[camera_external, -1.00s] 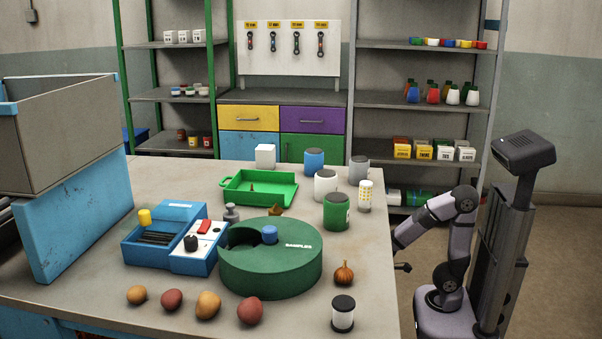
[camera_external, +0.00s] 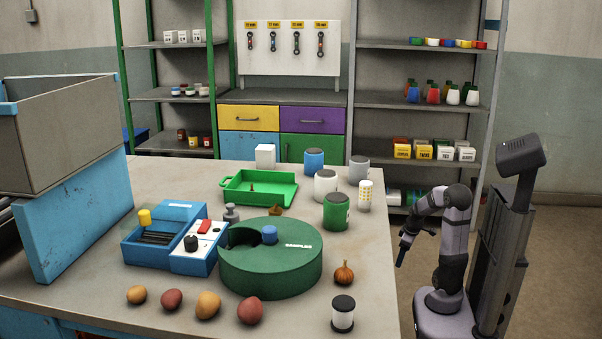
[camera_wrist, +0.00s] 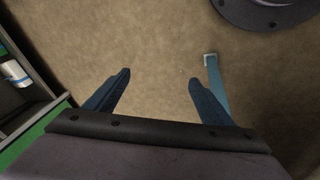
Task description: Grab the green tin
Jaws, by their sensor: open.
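The green tin (camera_external: 337,212) stands upright on the table, right of the green tray, with a dark lid and a small pale label. A white tin and the large round green box are near it. My gripper (camera_external: 402,262) hangs off the table's right edge, pointing down, to the right of and apart from the tin. In the wrist view my gripper (camera_wrist: 158,82) is open and empty, its two fingers spread above bare floor. The tin does not show in the wrist view.
A white tin (camera_external: 326,185), blue tin (camera_external: 314,162), grey tin (camera_external: 358,170) and spotted white cup (camera_external: 365,196) stand around the green tin. The round green box (camera_external: 270,270) is in front of it, with an onion (camera_external: 344,273) nearby. The table's right edge (camera_external: 392,265) lies between gripper and tin.

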